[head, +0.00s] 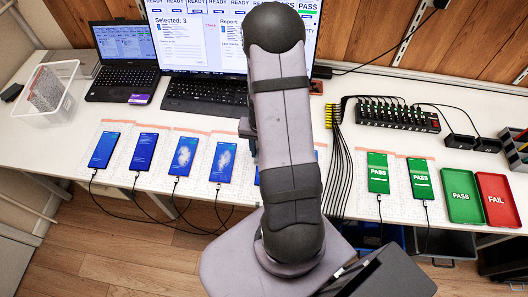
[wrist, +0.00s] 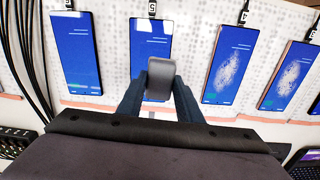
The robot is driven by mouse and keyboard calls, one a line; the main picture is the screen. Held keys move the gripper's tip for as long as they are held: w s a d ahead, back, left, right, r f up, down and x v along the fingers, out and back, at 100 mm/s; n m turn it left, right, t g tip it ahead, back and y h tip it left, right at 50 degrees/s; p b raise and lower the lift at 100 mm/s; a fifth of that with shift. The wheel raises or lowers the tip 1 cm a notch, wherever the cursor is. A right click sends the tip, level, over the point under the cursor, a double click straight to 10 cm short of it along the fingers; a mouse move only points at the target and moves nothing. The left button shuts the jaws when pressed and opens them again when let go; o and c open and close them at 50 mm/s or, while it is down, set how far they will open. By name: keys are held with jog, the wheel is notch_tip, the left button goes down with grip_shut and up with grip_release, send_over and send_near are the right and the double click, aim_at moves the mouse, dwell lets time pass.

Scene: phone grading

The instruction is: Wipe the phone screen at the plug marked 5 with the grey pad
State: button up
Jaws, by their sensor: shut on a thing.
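My gripper (wrist: 160,98) is shut on the grey pad (wrist: 160,75), which sits between its two fingers in the wrist view. The pad is over the lower part of a blue phone screen (wrist: 150,42); I cannot tell whether it touches the glass. The plug at this phone's top edge bears a label that reads as an upside-down 5 (wrist: 152,8). The visible part of this screen shows no clear smudge. In the head view my arm hides the gripper, the pad and nearly all of this phone; only a blue sliver (head: 257,176) shows.
Two neighbouring phones with pale smudges (wrist: 230,65) (wrist: 290,75) lie to the right in the wrist view, and a clean blue one (wrist: 75,50) to the left. Cables (head: 345,155), two PASS phones (head: 378,172) and green (head: 461,195) and red (head: 497,200) trays lie right in the head view.

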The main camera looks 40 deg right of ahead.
jog(key=shift+r+p, duration=2.05)
jog(key=shift+r, duration=0.6)
